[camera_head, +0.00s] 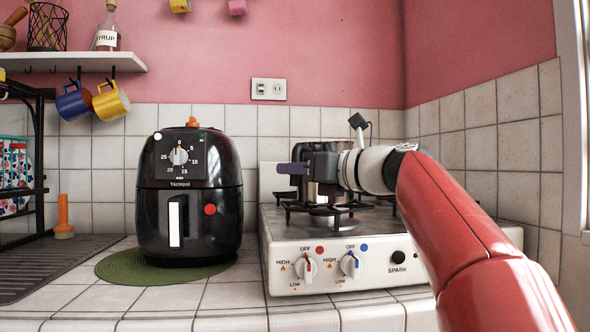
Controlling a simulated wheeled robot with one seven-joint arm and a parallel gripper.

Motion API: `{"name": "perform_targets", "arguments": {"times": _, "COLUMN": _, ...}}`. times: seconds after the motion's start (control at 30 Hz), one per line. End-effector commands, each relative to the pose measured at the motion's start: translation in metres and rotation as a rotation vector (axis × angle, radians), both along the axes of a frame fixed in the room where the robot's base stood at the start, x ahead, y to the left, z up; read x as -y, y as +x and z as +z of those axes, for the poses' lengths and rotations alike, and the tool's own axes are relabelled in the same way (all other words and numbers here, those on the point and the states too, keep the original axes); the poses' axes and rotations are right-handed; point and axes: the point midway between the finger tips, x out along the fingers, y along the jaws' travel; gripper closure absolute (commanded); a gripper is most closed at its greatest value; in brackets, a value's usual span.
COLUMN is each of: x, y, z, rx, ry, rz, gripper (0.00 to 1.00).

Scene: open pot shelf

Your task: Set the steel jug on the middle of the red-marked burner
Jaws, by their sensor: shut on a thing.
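The steel jug (325,189) is at the left side of the stove, above the left burner (330,222). My gripper (300,168) reaches in from the right and is shut on it, covering much of its middle. A purple piece sticks out at the gripper's left end; I cannot tell whether it is a finger or the jug's handle. The jug looks upright. I cannot tell whether its base touches the grate. A red mark (319,250) is on the stove front by the left knob, and a blue mark (364,247) is by the right knob.
A black air fryer (190,195) stands on a green mat (120,268) left of the white stove (400,270). A shelf (75,62) with hanging mugs is at upper left. A dark drainer (45,262) is at far left. The tiled counter front is clear.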

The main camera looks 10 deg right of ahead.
Motion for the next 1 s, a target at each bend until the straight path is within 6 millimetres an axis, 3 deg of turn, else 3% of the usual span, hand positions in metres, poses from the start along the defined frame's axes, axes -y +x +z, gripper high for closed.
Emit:
{"name": "perform_targets", "arguments": {"times": 0.37, "x": 0.0, "y": -0.001, "z": -0.003, "rx": 0.004, "ry": -0.001, "rz": -0.001, "gripper": 1.0}}
{"name": "perform_targets", "arguments": {"times": 0.4, "x": 0.0, "y": -0.001, "z": -0.003, "rx": 0.004, "ry": -0.001, "rz": -0.001, "gripper": 0.84}}
{"name": "perform_targets", "arguments": {"times": 0.6, "x": 0.0, "y": 0.0, "z": -0.003, "rx": 0.002, "ry": -0.001, "rz": 0.0, "gripper": 0.6}}
{"name": "perform_targets", "arguments": {"times": 0.87, "x": 0.001, "y": 0.001, "z": -0.006, "rx": -0.006, "ry": 0.0, "rz": 0.0, "gripper": 0.6}}
{"name": "perform_targets", "arguments": {"times": 1.0, "x": 0.01, "y": -0.009, "z": -0.005, "rx": -0.002, "ry": 0.0, "rz": -0.003, "gripper": 0.6}}
